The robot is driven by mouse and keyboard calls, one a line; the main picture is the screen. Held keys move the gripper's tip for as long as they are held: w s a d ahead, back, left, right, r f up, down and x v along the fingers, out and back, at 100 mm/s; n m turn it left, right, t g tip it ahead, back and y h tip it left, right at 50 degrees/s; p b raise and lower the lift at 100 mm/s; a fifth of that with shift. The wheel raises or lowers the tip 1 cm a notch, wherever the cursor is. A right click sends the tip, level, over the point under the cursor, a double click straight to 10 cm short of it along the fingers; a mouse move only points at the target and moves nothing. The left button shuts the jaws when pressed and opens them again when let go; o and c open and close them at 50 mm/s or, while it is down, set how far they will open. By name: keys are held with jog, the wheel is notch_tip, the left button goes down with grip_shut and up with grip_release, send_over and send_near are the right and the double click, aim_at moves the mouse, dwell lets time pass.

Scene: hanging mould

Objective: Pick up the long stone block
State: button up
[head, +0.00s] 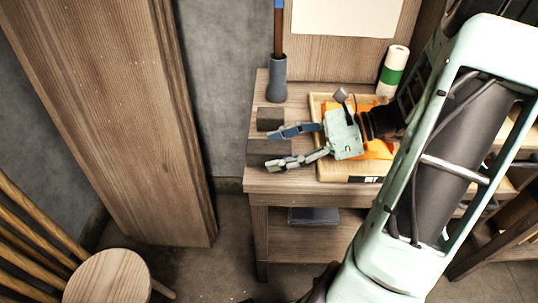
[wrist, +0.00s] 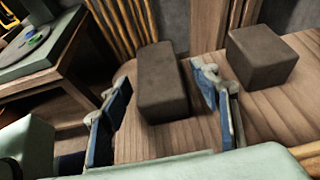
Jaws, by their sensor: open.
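The long stone block (wrist: 163,85) is a dark grey-brown bar on the wooden table, lying between my open fingers in the wrist view. In the head view the long block (head: 256,151) is partly hidden by my fingers near the table's left edge. My gripper (head: 268,150) is open, with its blue-padded fingers on either side of the block; it also shows in the wrist view (wrist: 160,80). A gap shows between each finger and the block. I cannot tell how far down the fingertips reach.
A shorter stone block (head: 270,118) stands close behind; it is right of my fingers in the wrist view (wrist: 262,57). A grey holder (head: 277,92) with a blue-handled tool and a green-white roll (head: 392,71) stand further back. A tray (head: 332,172) lies beneath my gripper's body.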

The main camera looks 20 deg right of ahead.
jog(key=shift+x, duration=1.25)
jog(key=shift+c, duration=0.7)
grip_shut()
